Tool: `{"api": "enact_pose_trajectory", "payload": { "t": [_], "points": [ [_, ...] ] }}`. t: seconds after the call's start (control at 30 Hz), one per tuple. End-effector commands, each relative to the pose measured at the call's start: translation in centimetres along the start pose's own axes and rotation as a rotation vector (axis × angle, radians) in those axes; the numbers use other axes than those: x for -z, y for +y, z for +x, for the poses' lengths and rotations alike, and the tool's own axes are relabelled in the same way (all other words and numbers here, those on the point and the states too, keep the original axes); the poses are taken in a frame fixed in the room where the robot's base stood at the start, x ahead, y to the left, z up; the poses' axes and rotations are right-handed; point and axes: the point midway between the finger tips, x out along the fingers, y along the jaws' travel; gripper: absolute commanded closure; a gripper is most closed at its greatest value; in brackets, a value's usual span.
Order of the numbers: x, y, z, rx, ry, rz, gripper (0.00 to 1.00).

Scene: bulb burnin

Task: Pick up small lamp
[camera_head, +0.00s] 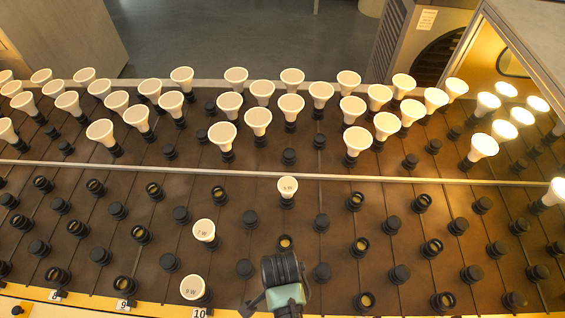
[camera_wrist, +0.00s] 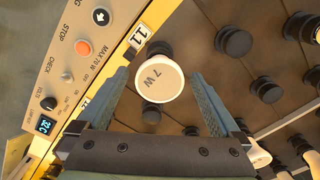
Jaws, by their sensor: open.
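A small white lamp (camera_wrist: 160,91) marked 7 W shows its round face in the wrist view, close to the yellow edge and the number 11 label. My gripper (camera_wrist: 159,74) is open, with one blue-grey finger on each side of this lamp. Gaps show between the lamp and both fingers. In the head view my arm's end is at the bottom centre, and I cannot make out this lamp there. Other small white lamps in the front section are one marked 9 W (camera_head: 193,288), one marked 7 W (camera_head: 204,231), and one farther back (camera_head: 287,186).
Dark sockets, many empty, fill the front section of the board (camera_head: 300,245). A thin rail (camera_head: 400,179) separates it from rows of larger white lamps (camera_head: 222,133). Lit lamps (camera_head: 484,146) stand at the right by a housing. A control panel (camera_wrist: 75,60) lies left in the wrist view.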

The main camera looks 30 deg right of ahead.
Motion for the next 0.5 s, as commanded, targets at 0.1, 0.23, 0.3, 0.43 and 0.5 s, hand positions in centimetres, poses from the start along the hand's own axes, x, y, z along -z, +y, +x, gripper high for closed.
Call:
{"api": "enact_pose_trajectory", "payload": {
  "t": [0.1, 0.23, 0.3, 0.43, 0.5],
  "points": [
    [0.1, 0.1, 1.4, -0.003, -0.001, 0.001, 0.0],
    [0.2, 0.1, 3.2, -0.002, -0.001, 0.001, 0.0],
    [0.2, 0.0, 4.0, -0.002, -0.001, 0.001, 0.0],
    [0.2, 0.0, 4.6, 0.0, 0.0, 0.0, 0.0],
    [0.2, 0.0, 4.7, 0.0, 0.0, 0.0, 0.0]
  ]
}}
